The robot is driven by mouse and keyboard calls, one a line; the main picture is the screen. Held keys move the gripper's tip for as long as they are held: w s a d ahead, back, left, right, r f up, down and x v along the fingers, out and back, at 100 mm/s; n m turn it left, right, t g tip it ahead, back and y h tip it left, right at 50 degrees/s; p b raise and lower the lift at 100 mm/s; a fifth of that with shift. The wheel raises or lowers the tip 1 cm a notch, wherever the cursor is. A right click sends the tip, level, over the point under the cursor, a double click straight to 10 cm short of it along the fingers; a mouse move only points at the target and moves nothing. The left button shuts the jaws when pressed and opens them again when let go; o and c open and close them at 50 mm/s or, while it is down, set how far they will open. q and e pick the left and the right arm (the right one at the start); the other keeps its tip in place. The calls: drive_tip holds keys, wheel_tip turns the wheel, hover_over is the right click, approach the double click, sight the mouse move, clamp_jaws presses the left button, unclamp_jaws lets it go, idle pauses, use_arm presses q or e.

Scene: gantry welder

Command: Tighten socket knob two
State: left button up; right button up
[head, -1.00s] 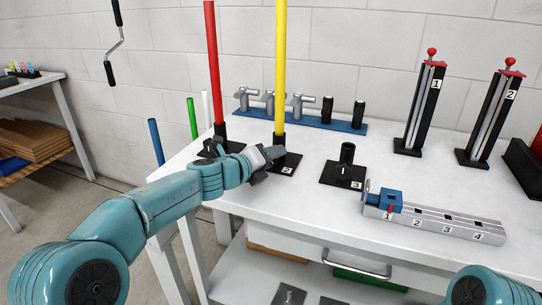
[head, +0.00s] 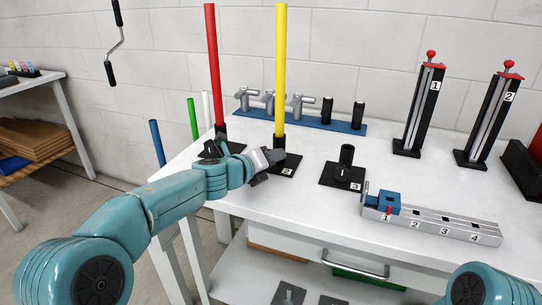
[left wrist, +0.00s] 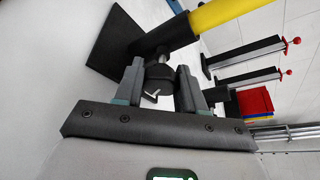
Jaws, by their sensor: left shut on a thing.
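The yellow pole (head: 280,75) stands upright in socket two (head: 279,142), a black tube on a flat black base marked 2. My left gripper (head: 267,160) is at the front left of this socket and partly hides it. In the left wrist view, the socket knob (left wrist: 158,72) is between the two fingers of my left gripper (left wrist: 160,78), which is shut on it. A pale pointer mark shows below the knob. The socket tube and the yellow pole run up to the right there. My right gripper is out of view.
The red pole (head: 212,70) stands in the socket to the left. The empty socket three (head: 345,165) is to the right. A grey numbered rail (head: 445,225) with a blue block (head: 389,202) lies front right. A blue strip with valves (head: 315,122) is behind.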

use_arm(q)
drive_tip(key=shift+m+y+p, duration=0.7)
drive_tip(key=shift+m+p, duration=0.25)
drive_tip(key=shift+m, duration=0.15)
drive_tip(key=shift+f+m+y+p, duration=0.1)
drive_tip(key=shift+m+y+p, duration=0.4)
drive_tip(key=shift+m, duration=0.3)
drive_tip(key=shift+f, duration=0.1)
drive_tip(key=o, duration=0.8)
